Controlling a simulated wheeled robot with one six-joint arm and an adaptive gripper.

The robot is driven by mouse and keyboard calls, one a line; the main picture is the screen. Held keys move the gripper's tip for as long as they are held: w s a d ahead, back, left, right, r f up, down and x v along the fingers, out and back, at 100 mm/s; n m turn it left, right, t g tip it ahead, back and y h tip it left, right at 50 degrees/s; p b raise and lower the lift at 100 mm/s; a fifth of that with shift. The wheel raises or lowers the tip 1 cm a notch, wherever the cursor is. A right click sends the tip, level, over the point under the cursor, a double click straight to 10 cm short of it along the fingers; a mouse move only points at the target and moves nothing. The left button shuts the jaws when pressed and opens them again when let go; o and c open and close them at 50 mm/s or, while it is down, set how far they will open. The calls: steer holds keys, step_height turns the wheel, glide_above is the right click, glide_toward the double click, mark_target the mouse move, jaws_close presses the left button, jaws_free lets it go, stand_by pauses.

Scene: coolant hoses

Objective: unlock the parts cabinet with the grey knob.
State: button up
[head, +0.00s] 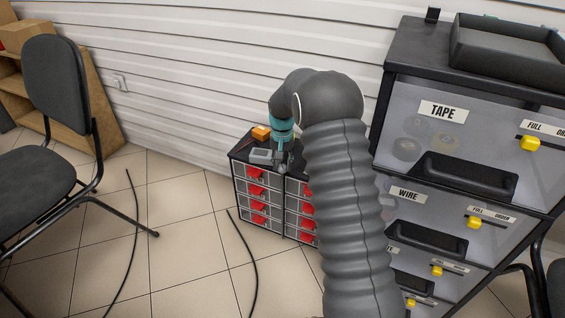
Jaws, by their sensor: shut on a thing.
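The parts cabinet (268,178) is a low, dark-framed unit with pale drawers and red handles, standing against the wall in the middle of the head view. My arm reaches over it from the front and hides part of its right side. My gripper (284,166), below the teal wrist, points down at the cabinet's top near the front edge. It is shut on the grey knob, which is small and mostly hidden by the fingers. I cannot tell how far the knob is turned. The drawers in view look closed.
An orange object (261,133) and a light grey box (260,155) lie on the cabinet top beside my gripper. A tall cabinet (420,62) with TAPE and WIRE drawers stands close on the right. A black chair (68,90) is left. Dark hoses (246,255) lie on the floor.

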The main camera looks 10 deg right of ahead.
steer(key=m, duration=0.5)
steer(key=shift+p, duration=0.3)
steer(key=shift+m, duration=0.3)
steer(key=o, duration=1.2)
steer(key=shift+c, duration=0.2)
steer(key=shift+r, duration=0.1)
step_height(320, 180, up, 12)
